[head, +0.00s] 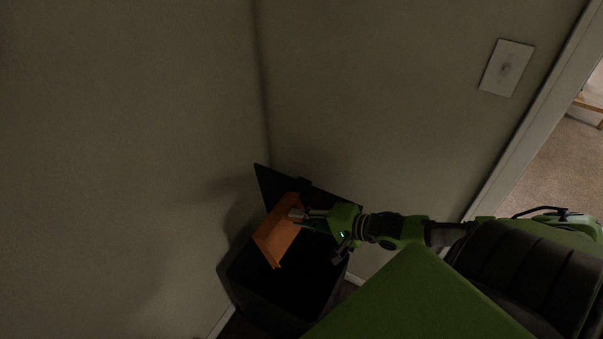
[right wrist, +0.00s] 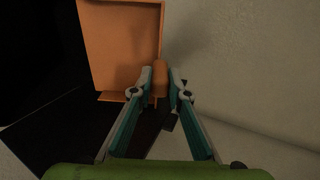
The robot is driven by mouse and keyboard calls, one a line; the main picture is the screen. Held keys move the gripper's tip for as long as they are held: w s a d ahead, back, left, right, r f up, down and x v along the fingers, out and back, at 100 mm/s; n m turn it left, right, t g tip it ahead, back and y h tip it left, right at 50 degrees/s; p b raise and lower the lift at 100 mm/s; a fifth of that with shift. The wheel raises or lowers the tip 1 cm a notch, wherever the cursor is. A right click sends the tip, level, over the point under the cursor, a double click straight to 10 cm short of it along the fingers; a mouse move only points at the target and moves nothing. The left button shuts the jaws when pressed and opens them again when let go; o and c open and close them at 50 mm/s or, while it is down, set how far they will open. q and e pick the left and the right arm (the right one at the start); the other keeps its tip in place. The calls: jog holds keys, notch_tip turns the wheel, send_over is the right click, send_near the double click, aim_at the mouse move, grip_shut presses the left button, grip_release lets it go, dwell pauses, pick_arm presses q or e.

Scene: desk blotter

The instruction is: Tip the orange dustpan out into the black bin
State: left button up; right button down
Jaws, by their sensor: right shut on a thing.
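The orange dustpan (head: 278,235) is over the open top of the black bin (head: 268,301) in the head view, tilted. My right gripper (head: 297,217) comes in from the right and is shut on the dustpan's handle. In the right wrist view, the dustpan (right wrist: 122,45) is at upper left, and its short handle sits between the fingertips of my right gripper (right wrist: 160,84). No contents show in the pan. The bin's inside is too dark to make out. My left gripper is not in view.
The bin stands in a corner between two beige walls (head: 130,130). A raised dark panel (head: 270,186) stands at the bin's back. A light switch (head: 506,68) and a door frame (head: 530,120) are to the right.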

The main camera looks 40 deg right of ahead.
dwell(0.4)
jog(key=r+g+h+p, duration=0.1)
jog(key=g+p, duration=0.2)
jog(key=p, duration=0.2)
jog(key=r+g+h+p, duration=0.1)
jog(key=g+p, duration=0.2)
jog(key=p, duration=0.2)
jog(key=r+g+h+p, duration=0.2)
jog(key=g+p, duration=0.1)
jog(key=p, duration=0.2)
jog(key=shift+w+a+g+p, duration=0.15)
jog(key=shift+w+g+p, duration=0.05)
jog(key=shift+g+p, duration=0.15)
jog(key=shift+r+g+h+p, duration=0.1)
jog(key=shift+g+h+p, duration=0.3)
jog(key=shift+g+p, duration=0.25)
jog(key=shift+s+g, duration=0.15)
jog(key=shift+g, duration=0.45)
jog(key=shift+s, duration=0.1)
